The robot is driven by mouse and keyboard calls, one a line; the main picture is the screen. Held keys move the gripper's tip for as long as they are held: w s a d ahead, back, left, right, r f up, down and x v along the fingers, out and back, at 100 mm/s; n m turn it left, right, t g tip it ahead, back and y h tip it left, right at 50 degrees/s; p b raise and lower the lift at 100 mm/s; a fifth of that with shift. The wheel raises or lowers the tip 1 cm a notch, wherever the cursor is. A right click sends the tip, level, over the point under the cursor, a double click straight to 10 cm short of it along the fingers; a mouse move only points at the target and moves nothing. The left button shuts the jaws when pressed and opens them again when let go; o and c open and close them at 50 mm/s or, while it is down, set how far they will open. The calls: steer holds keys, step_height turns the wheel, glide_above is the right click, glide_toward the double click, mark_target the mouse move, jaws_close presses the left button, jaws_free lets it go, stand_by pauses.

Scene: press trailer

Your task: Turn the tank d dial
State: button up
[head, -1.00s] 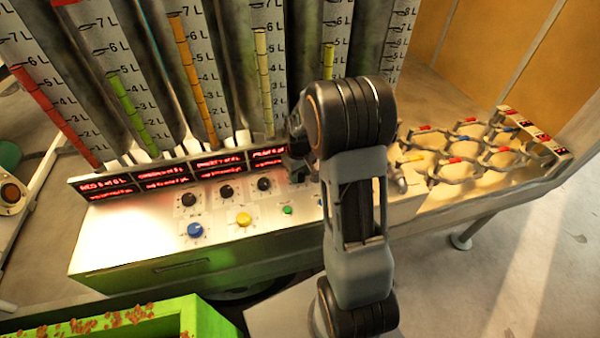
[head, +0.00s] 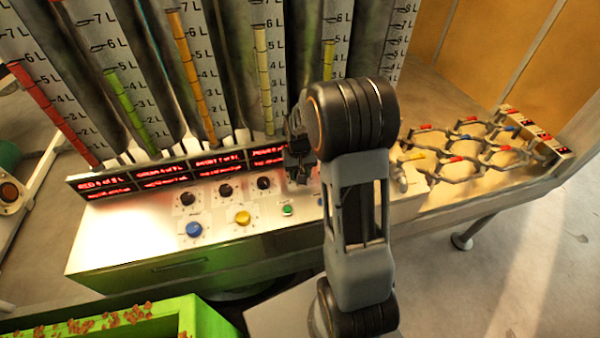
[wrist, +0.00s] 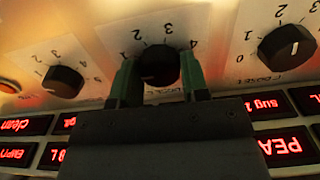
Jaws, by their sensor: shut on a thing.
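In the wrist view my gripper (wrist: 157,82) has its two green-edged fingers on either side of a round black dial (wrist: 158,64) and is shut on it. The dial has a printed scale with the numbers 1 to 4 around it. I cannot read a tank letter on it. In the head view my gripper (head: 299,160) is low over the back of the white console, right of the visible black dials, and hides the dial it grips.
Black dials (wrist: 63,82) and (wrist: 287,46) flank the held one. Red displays (head: 170,170) and graduated tanks (head: 195,70) stand behind. Blue (head: 194,230) and yellow (head: 243,217) knobs and a green button (head: 287,210) lie in front. A ring rack (head: 470,150) is at right.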

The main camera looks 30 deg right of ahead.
steer(key=m+b, duration=0.1)
steer(key=m, duration=1.1)
steer(key=shift+m+b, duration=0.3)
steer(key=shift+m, duration=0.1)
stand_by(0.4)
steer(key=o, duration=0.9)
steer(key=shift+r, duration=0.1)
step_height(320, 180, up, 14)
steer(key=shift+f, duration=0.15)
stand_by(0.4)
